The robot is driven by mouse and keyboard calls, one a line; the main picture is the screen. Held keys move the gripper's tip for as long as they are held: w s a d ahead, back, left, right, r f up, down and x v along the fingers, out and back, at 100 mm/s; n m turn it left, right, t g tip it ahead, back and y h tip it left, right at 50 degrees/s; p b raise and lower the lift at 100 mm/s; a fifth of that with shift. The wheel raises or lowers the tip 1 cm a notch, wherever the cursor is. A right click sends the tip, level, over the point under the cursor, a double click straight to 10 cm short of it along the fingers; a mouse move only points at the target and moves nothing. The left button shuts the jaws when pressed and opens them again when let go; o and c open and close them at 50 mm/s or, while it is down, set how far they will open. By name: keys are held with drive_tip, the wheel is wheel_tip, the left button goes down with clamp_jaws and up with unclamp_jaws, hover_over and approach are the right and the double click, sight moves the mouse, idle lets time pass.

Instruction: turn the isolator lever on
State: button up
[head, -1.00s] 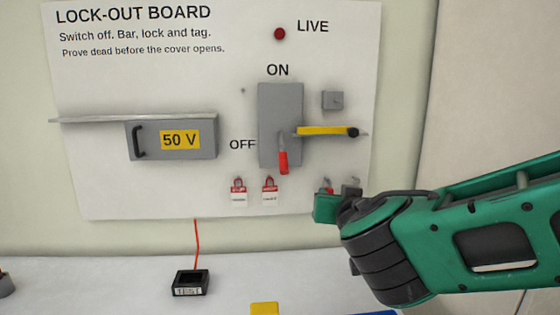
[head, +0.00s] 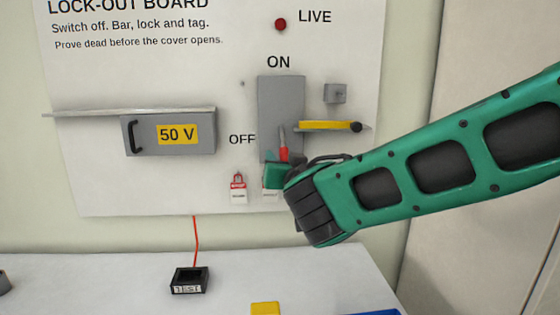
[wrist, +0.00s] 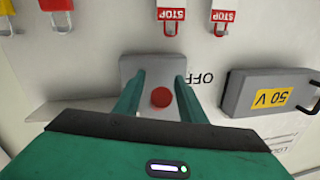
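The isolator is a grey box (head: 280,95) on the lock-out board, with ON printed above and OFF at its lower left. Its lever (head: 283,146) has a red grip and points downward; the grip's lower end is hidden behind my gripper (head: 277,166). In the wrist view the picture is turned over, and the grip's round red end (wrist: 161,97) shows between the two green fingers of my gripper (wrist: 160,82). The fingers are apart, with a gap visible on each side of the red end.
A yellow bar (head: 328,125) with a black knob sits right of the isolator. The grey 50 V cover (head: 142,136) is at left. Red padlocks with STOP tags (wrist: 171,14) hang below the isolator, one (head: 238,187) clear of my gripper. The LIVE lamp (head: 280,24) looks dark red.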

drive_tip(key=shift+w, duration=0.5)
clamp_jaws()
